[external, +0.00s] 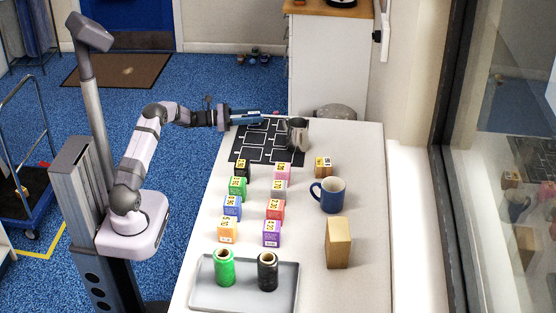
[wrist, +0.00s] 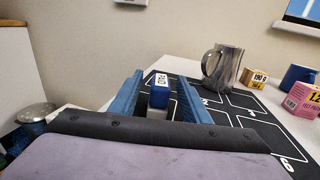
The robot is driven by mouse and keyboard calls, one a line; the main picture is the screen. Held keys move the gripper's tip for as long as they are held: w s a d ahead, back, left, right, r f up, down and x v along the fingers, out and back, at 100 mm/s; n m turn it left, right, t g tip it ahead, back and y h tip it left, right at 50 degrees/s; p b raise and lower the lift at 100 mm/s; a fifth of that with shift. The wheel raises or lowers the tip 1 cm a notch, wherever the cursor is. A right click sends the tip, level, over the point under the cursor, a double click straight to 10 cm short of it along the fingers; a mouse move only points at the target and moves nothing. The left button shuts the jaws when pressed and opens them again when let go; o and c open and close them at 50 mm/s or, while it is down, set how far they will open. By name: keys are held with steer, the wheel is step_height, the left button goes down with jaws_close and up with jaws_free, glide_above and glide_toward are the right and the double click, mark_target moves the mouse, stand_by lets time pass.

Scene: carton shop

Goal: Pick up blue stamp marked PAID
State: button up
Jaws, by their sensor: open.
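The blue stamp (wrist: 159,92), with a white label reading PAID, stands on the black marked mat (wrist: 235,113) in the wrist view. It shows between the two blue fingers of my gripper (wrist: 160,90), ahead of the palm. The fingers are open, with a gap on each side of the stamp. Whether they touch it cannot be told. In the external view my gripper (external: 263,117) reaches level over the far left edge of the mat (external: 248,148). The stamp cannot be made out there, as the gripper covers that spot.
A metal pitcher (external: 297,134) stands on the mat to the right of my gripper.

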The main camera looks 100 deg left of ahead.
mark_target(253, 110)
jaws_close()
step_height(253, 110, up, 10)
stand_by(0.7)
